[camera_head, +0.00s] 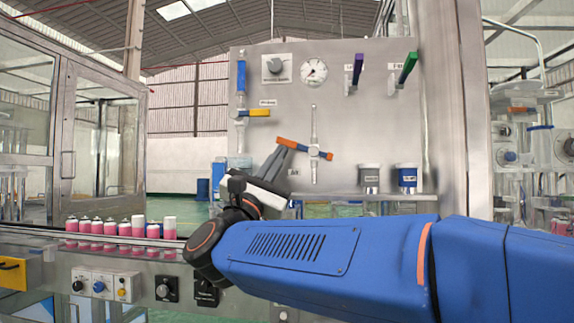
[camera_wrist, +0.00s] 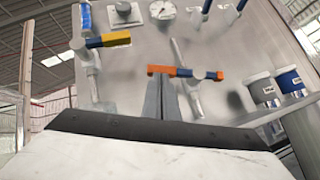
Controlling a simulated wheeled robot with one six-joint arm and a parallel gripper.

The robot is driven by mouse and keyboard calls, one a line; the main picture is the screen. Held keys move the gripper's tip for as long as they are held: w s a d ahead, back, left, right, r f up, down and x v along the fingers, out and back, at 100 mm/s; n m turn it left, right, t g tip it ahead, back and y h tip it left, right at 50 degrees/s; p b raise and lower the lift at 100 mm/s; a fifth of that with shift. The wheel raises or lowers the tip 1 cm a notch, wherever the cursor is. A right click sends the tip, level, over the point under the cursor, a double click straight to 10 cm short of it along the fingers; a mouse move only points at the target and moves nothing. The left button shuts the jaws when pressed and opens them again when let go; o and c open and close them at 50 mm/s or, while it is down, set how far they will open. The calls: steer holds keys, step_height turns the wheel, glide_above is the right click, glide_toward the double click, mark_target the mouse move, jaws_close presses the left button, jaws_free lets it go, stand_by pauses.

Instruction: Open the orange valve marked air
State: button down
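The orange valve (camera_head: 287,142) is on the upright panel, on a thin vertical pipe, with a blue middle and orange ends. Its handle lies crosswise to the pipe, sloping slightly down to the right in the head view. It also shows in the wrist view (camera_wrist: 160,69). A small label beside it is too small to read. My gripper (camera_head: 283,151) is at the left arm of the handle, fingertips just below or against it. In the wrist view its fingers (camera_wrist: 162,84) are close together. Whether they touch the handle I cannot tell.
A yellow-handled valve (camera_head: 258,113) is up left of the orange one. A gauge (camera_head: 314,71), purple (camera_head: 358,65) and green (camera_head: 408,66) handles are above. Two cups (camera_head: 370,180) (camera_head: 407,178) stand on a shelf at right. Pink cans (camera_head: 110,228) line the conveyor at lower left.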

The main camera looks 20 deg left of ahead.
mark_target(279, 142)
step_height(279, 142, up, 3)
steer(key=m+g+h, duration=0.2)
steer(key=m+h, duration=0.1)
steer(key=m, duration=0.1)
steer(key=m+g+h, duration=0.2)
steer(key=m+h, duration=0.1)
steer(key=m, duration=0.1)
steer(key=shift+r, duration=0.2)
steer(key=shift+w+d+r, duration=0.25)
steer(key=shift+d+r, duration=0.65)
steer(key=shift+r, duration=0.3)
steer(key=shift+w+d+r, duration=0.2)
steer(key=shift+d+r, duration=0.7)
steer(key=shift+r, duration=0.25)
